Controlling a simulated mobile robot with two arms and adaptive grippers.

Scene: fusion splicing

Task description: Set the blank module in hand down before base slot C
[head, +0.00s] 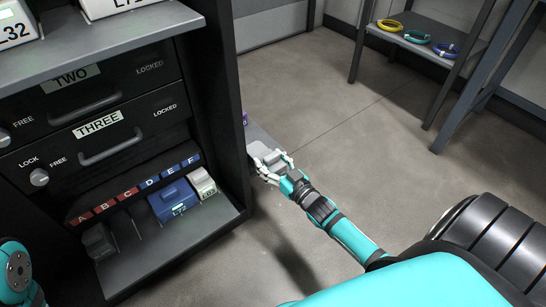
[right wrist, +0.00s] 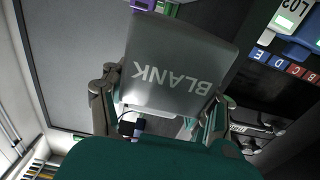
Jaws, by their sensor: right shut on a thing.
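My right gripper (head: 274,165) is shut on the grey blank module (head: 264,153), outside the right side of the cabinet. In the right wrist view, the blank module (right wrist: 180,62) fills the middle between the fingers (right wrist: 160,100), its word BLANK upside down. Base slot C's red label (head: 128,194) is on the cabinet's lower label strip; the bay beneath it looks dark, and I cannot tell what is inside. The held module is to the right of the slot row, apart from it. My left gripper is not in view.
A blue module (head: 170,203) and a white module (head: 202,183) stand at the right of the slot row. A dark module (head: 98,242) is at the left end. The ledge (head: 190,238) before the slots has bare room. A rack (head: 425,32) with coloured rings stands behind.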

